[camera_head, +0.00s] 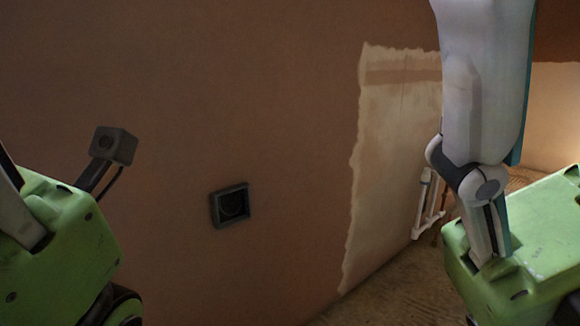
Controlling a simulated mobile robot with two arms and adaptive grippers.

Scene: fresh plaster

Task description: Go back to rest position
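Neither gripper shows clearly in the head view; I cannot make out any fingertips. A pale link of mine hangs down from the top at the right and meets a grey joint above a green housing of mine. Another green housing of mine is at the left edge, with a dark cube on a stalk above it. No held object is visible.
A brown wall (250,90) fills the middle, with a dark square wall box (231,205) on it. A pale plaster patch (390,170) lies to its right. A white pipe-like frame (427,205) stands on the brown floor (395,295), partly behind my right-hand parts.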

